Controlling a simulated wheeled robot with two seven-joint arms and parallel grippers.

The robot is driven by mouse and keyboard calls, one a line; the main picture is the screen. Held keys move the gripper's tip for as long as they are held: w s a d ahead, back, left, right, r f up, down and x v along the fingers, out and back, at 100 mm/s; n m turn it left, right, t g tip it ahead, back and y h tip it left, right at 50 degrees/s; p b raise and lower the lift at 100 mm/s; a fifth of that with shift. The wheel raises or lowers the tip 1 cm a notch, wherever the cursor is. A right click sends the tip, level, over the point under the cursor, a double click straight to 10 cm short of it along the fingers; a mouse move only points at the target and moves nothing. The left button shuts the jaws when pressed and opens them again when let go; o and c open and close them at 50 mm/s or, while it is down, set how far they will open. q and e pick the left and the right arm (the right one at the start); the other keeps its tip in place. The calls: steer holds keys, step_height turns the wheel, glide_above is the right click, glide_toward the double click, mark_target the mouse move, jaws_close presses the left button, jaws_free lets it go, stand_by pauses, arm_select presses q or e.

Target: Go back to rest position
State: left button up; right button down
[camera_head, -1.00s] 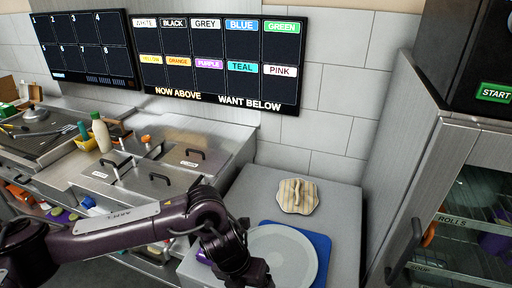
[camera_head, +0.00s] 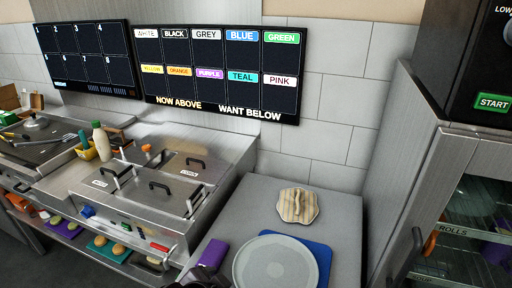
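A small dark piece at the bottom edge, just left of the plate, looks like the end of my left gripper (camera_head: 207,277). Its fingers cannot be made out, so I cannot tell if it is open or shut. The rest of my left arm is out of view. My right gripper is not in view. A pale round plate (camera_head: 275,264) lies on a blue mat (camera_head: 322,252) on the grey counter.
Lidded steel bins (camera_head: 165,190) and a griddle (camera_head: 35,145) are at left. A glass-doored cabinet (camera_head: 470,215) stands at right. Order screens (camera_head: 220,70) hang behind.

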arm_select(q)
steer(key=s+a+f+n+g+y, duration=0.1)
steer(key=s+a+f+n+g, duration=0.1)
steer(key=s+a+f+n, duration=0.25)
steer(key=s+a+f+n+g+y, duration=0.1)
steer(key=s+a+n+g+y, duration=0.15)
steer(key=s+a, duration=0.35)
step_height(320, 180, down, 31)
steer(key=a+b, duration=0.2)
steer(key=s+a+f+g, duration=0.1)
steer(key=s+f, duration=0.9)
steer(key=s+a+f+g, duration=0.1)
steer(key=s+a+f, duration=0.1)
steer(key=s+f, duration=0.8)
steer(key=shift+s+a+b, duration=0.3)
steer(key=shift+s+b, duration=0.05)
steer(key=shift+f, duration=0.1)
